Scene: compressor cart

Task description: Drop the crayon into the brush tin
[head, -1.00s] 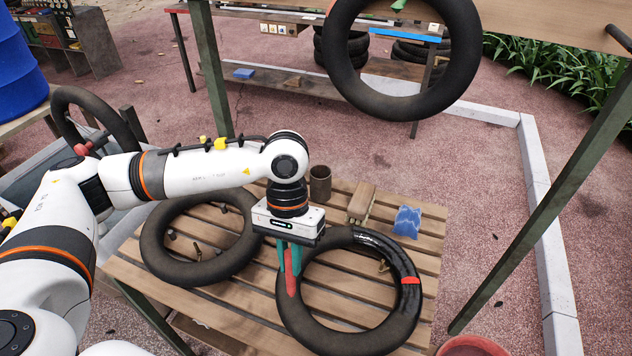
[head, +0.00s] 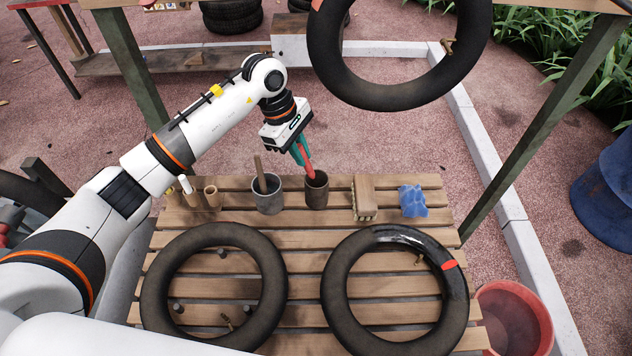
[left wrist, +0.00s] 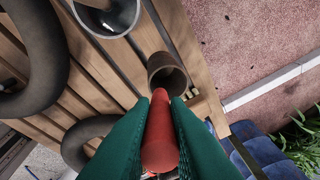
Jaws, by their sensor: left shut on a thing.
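My left gripper (head: 301,153) has green fingers shut on the red crayon (head: 308,163), which points down. The crayon (left wrist: 160,135) also shows between the fingers in the left wrist view. Its lower tip overlaps the mouth of a dark brown tin (head: 316,194) on the slatted table; I cannot tell if it is below the rim. The brown tin (left wrist: 166,72) appears just beyond the crayon tip in the left wrist view, with no brush visible inside. A grey pot (head: 268,201) with a wooden handle sticking out stands left of it. My right gripper is not in view.
A wooden brush (head: 364,197) and a crumpled blue cloth (head: 413,201) lie right of the tin. Small upright pieces (head: 211,196) stand left of the pot. Two black tubes (head: 150,290) (head: 333,290) lie in front. Another tube (head: 320,70) hangs above right.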

